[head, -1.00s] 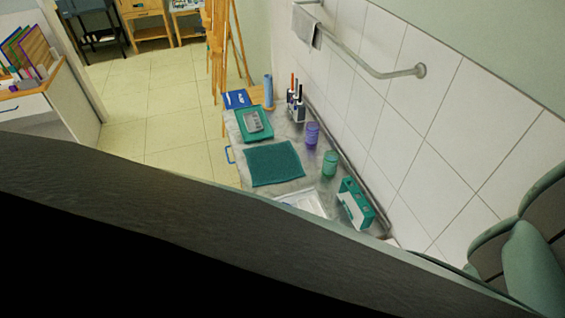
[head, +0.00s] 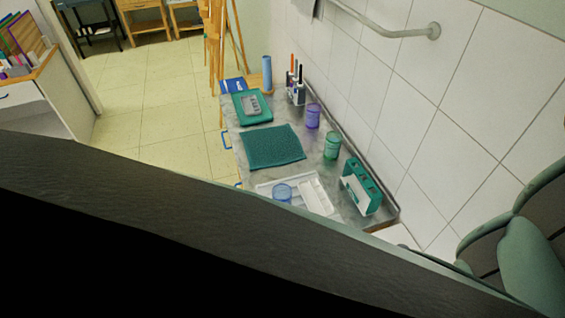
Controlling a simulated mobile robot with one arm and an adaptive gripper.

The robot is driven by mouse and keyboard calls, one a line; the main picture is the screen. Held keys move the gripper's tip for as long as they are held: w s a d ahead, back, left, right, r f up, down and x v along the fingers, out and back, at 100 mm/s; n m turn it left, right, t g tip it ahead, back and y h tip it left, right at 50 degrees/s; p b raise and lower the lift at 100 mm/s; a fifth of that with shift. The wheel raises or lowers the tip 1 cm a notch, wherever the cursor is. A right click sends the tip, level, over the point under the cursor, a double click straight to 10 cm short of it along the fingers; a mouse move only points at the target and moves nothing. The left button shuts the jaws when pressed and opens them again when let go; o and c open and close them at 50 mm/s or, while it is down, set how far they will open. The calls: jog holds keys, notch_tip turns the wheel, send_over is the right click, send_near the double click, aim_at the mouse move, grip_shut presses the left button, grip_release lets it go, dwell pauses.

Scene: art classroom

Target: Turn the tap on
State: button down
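No tap shows in the head view. A large dark shape crosses the lower part of the picture and hides what lies below and in front of the counter. The grey counter (head: 232,142) runs along the tiled wall. A white edge shows at its near end on the right, partly hidden, and I cannot tell what it belongs to.
The counter holds a teal mat (head: 272,147), a white tray (head: 322,199) with a blue cup (head: 282,193), a green cup (head: 332,146), a purple cup (head: 313,116) and a teal-and-white box (head: 361,187). A wall rail (head: 395,33) is above. The tiled floor (head: 168,120) at left is open.

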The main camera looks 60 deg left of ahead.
dwell(0.3)
jog(key=c, duration=1)
grip_release()
jog(key=v, duration=1.2)
